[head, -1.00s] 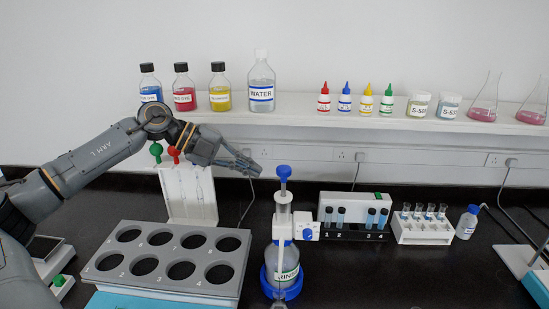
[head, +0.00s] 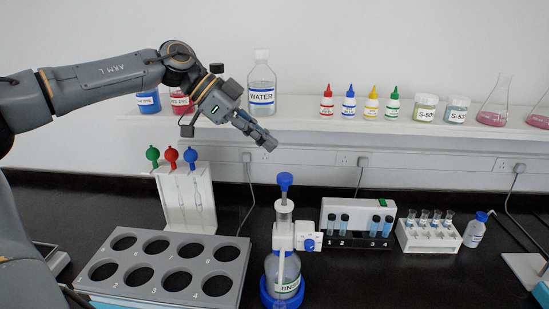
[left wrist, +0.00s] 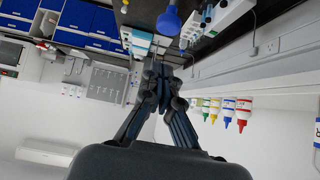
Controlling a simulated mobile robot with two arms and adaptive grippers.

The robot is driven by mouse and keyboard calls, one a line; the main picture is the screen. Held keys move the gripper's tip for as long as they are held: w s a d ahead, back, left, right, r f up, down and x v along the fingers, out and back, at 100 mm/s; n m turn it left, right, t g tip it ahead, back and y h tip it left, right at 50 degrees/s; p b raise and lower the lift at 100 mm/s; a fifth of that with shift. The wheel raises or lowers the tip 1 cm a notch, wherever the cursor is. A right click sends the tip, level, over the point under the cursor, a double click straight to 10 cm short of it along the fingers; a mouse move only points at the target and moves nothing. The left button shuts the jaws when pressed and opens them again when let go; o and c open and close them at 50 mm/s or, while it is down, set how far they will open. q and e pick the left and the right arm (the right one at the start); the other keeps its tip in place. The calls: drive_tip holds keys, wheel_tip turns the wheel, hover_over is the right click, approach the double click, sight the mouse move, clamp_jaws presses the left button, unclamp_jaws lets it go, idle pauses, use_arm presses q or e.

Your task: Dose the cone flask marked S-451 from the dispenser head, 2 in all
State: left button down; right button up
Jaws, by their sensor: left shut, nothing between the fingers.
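The dispenser (head: 283,235) is a clear bottle in a blue ring base, with a white pump body and a blue plunger knob (head: 285,180), which looks raised. Its label is only partly readable. The knob also shows in the left wrist view (left wrist: 168,21). My left gripper (head: 268,143) is shut and empty, above and slightly left of the knob, apart from it. Its closed fingers show in the left wrist view (left wrist: 158,75). Two cone flasks with pink liquid (head: 495,102) (head: 541,114) stand on the shelf at right; no S-451 mark is readable. My right gripper is not seen.
A grey rack with round holes (head: 170,240) is left of the dispenser, with a pipette stand (head: 188,200) behind it. A vial block (head: 357,240), tube rack (head: 428,238) and small bottle (head: 475,230) stand right. The shelf (head: 310,124) holds bottles, including WATER (head: 262,85).

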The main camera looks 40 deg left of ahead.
sight(290, 176)
use_arm(q)
drive_tip(key=f, duration=0.2)
drive_tip(key=d+f+p, duration=0.1)
drive_tip(key=w+f+p, duration=0.1)
drive_tip(key=f, duration=0.1)
drive_tip(key=shift+d+f, duration=0.25)
drive_tip(key=shift+f, duration=0.05)
drive_tip(key=shift+w, duration=0.1)
drive_tip(key=shift+d, duration=0.1)
wheel_tip(290, 176, down, 5)
drive_tip(key=b, duration=0.3)
drive_tip(key=shift+r, duration=0.1)
